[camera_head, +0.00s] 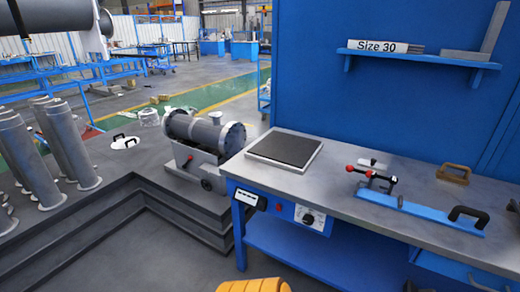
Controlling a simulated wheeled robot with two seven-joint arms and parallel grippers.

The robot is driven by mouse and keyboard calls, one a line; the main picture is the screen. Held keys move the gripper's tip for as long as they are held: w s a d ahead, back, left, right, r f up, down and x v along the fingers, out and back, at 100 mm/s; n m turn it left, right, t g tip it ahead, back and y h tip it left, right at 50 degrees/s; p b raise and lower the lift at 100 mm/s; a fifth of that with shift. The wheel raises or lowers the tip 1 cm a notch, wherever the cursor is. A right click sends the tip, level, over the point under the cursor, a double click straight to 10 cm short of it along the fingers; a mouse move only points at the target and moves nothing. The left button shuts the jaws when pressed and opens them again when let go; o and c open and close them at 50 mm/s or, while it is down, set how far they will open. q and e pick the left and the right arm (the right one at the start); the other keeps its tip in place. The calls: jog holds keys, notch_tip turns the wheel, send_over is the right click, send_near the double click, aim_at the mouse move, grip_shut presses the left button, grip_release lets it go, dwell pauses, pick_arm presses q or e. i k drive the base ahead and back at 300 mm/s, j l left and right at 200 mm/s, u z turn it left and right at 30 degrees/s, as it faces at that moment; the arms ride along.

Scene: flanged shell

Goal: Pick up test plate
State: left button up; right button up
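No part in view is clearly marked as the test plate. A white round plate with two black handles (124,142) lies flat on the dark platform at the left. A dark square plate in a light frame (285,149) lies flat on the left end of the grey workbench. A flat stack labelled "Size 30" (378,46) is on the blue wall shelf. The flanged shell (204,133), a grey cylinder with flanged ends, rests on a stand left of the bench. Neither of my grippers is in view.
The grey workbench (340,192) carries a blue clamp fixture with red knobs (420,210) and a brown handled block (453,174). Several grey flanged tubes (66,141) stand at the left. The stepped platform edge (120,203) borders open floor in front. A dark cylinder (50,17) hangs into the upper left.

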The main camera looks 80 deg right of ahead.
aim_at(373, 165)
jog(key=z, duration=3.7)
